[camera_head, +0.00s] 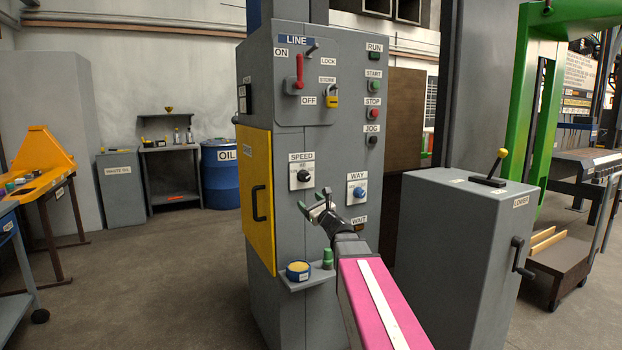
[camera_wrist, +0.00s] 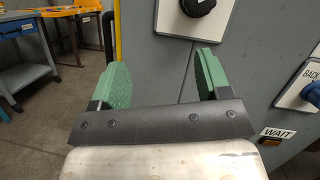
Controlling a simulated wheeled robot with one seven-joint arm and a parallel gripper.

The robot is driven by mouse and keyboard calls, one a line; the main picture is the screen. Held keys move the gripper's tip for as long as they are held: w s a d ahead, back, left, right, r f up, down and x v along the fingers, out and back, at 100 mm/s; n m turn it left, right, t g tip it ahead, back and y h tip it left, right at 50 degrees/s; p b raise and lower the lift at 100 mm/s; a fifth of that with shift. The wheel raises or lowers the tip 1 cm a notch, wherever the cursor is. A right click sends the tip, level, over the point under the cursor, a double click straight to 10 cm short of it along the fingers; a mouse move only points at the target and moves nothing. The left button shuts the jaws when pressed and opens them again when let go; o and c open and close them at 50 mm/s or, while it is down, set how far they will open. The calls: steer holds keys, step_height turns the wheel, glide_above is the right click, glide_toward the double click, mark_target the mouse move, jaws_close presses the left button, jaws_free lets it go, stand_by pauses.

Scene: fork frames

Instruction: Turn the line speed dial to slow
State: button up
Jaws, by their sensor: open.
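The speed dial (camera_head: 303,176) is a black knob on a white plate under a SPEED label, on the front of the grey cabinet (camera_head: 287,140). In the wrist view the dial (camera_wrist: 198,6) is at the top edge, partly cut off, beyond my fingers. The dial's slow and fast markings are too small to read. My gripper (camera_head: 314,200) is open and empty, in front of the cabinet, below and slightly right of the dial. Its two green fingers (camera_wrist: 163,80) are apart in the wrist view and do not touch the dial.
A blue WAY knob (camera_head: 360,192) is right of the dial, with a WAIT label (camera_wrist: 277,133) below. A yellow door (camera_head: 258,200) is on the left. A small shelf (camera_head: 308,283) with a round tin (camera_head: 298,271) is below. A grey LOWER cabinet (camera_head: 455,250) stands right.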

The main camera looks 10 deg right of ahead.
mark_target(307, 177)
steer(key=w+r+m, duration=0.1)
steer(key=w+r, duration=0.1)
steer(key=w, duration=0.1)
steer(key=w+r+m+t+h, duration=0.1)
steer(key=w+r+m, duration=0.1)
steer(key=w+r, duration=0.1)
steer(key=w+r+m+t+h, duration=0.1)
steer(key=w+r, duration=0.1)
steer(key=w, duration=0.2)
steer(key=shift+w+r, duration=0.15)
steer(key=c, duration=0.9)
